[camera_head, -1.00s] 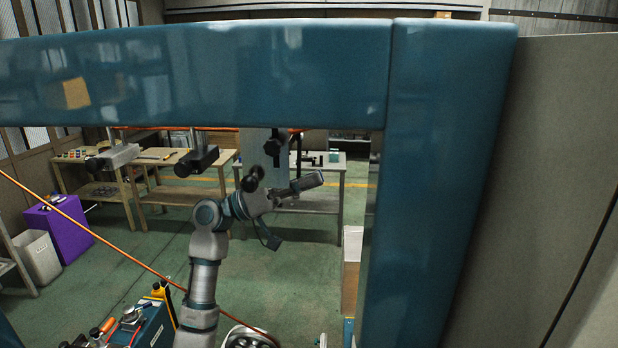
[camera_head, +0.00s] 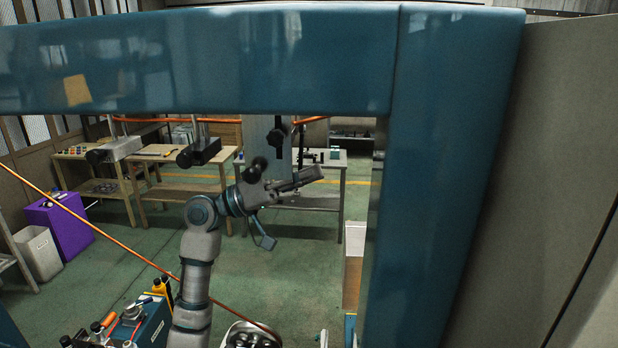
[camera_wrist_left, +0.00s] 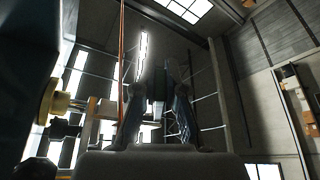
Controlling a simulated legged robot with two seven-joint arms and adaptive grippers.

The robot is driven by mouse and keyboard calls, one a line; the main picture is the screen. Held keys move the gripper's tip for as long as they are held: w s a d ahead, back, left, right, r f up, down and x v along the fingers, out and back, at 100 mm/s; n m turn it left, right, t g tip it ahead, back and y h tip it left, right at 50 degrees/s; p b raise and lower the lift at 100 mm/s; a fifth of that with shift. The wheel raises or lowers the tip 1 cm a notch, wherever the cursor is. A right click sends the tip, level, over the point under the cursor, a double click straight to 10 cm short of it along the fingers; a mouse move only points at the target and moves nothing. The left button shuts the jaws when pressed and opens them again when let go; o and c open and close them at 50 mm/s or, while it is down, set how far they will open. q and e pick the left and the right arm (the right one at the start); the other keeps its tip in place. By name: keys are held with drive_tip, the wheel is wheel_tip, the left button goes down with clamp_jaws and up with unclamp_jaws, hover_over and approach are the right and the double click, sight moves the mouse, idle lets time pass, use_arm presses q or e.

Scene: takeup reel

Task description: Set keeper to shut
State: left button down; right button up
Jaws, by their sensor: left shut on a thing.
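My left arm rises from the bottom of the head view, and its gripper (camera_head: 306,177) points to the right, beyond the blue frame's opening. In the left wrist view the two fingers (camera_wrist_left: 158,112) close around a small dark part (camera_wrist_left: 158,84). The head view is too coarse to show what it is, and I cannot tell whether it is the keeper. A black fitting (camera_head: 278,138) hangs on a grey upright plate (camera_head: 258,133) above the gripper. The keeper cannot be picked out with certainty. My right gripper is not in view.
A thick blue frame (camera_head: 455,150) crosses the top and right, close to me. An orange cable (camera_head: 110,243) slants across the left. A grey panel (camera_head: 560,170) closes the right side. Wooden benches (camera_head: 185,165) stand behind.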

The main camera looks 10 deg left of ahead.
use_arm(q)
drive_tip(key=shift+r, duration=0.15)
drive_tip(key=c, duration=1.4)
unclamp_jaws()
drive_tip(key=shift+o, duration=0.9)
drive_tip(key=shift+w+d, duration=0.1)
drive_tip(key=v, duration=1.2)
drive_tip(key=shift+a, duration=0.2)
drive_tip(key=shift+d, duration=0.1)
